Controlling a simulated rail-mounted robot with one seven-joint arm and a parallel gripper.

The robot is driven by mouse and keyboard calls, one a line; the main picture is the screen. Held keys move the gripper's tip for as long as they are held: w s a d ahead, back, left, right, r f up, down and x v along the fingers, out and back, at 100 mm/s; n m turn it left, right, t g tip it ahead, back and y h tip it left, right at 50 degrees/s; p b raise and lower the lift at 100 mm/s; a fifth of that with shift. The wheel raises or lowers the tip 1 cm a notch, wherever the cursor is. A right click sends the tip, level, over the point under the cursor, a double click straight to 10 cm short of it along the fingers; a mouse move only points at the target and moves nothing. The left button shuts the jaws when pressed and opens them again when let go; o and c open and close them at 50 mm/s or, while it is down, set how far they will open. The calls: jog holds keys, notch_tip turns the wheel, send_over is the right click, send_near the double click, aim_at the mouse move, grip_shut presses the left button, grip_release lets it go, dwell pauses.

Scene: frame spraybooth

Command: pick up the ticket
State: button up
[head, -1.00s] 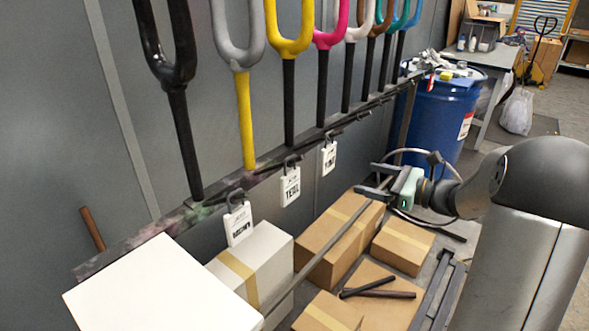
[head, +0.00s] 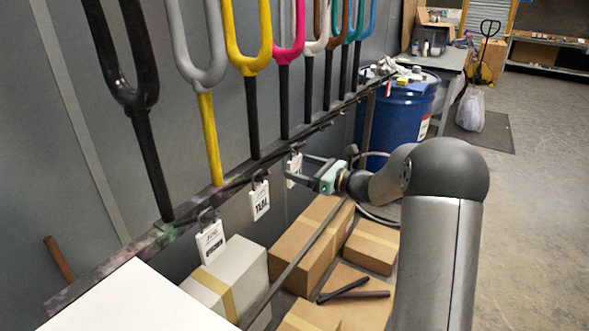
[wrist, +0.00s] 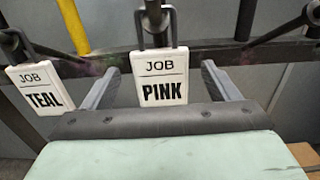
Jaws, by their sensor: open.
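Three white tickets hang by dark hooks from the rail. The PINK job ticket (wrist: 162,92) hangs upright in the middle of the wrist view; in the head view it is partly hidden by my gripper (head: 301,168). My gripper is open, with one finger on each side of the PINK ticket in the wrist view (wrist: 160,72). I cannot tell whether the fingers touch it. The TEAL job ticket (wrist: 39,88) hangs to its left, outside the fingers, and also shows in the head view (head: 260,201). A third ticket (head: 211,242) hangs nearest the camera; its word is hard to read.
The dark rail (head: 236,184) carries several coloured forks standing above the tickets. Below are a white box (head: 238,268), brown boxes (head: 309,245) and two dark rods (head: 343,290). A blue drum (head: 404,116) stands behind. Open floor (head: 535,190) lies to the right.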

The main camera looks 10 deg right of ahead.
aim_at(296, 166)
jog(key=p+x, duration=0.1)
jog(key=x, duration=0.4)
jog(key=shift+f, duration=0.2)
jog(key=shift+d, duration=0.1)
jog(key=shift+c, duration=0.3)
jog(key=c, duration=1)
jog(key=s+d+r+b, duration=0.1)
jog(key=s+d+r, duration=0.7)
jog(key=s+d, duration=0.1)
jog(key=shift+s+d, duration=0.3)
jog(key=shift+d, duration=0.35)
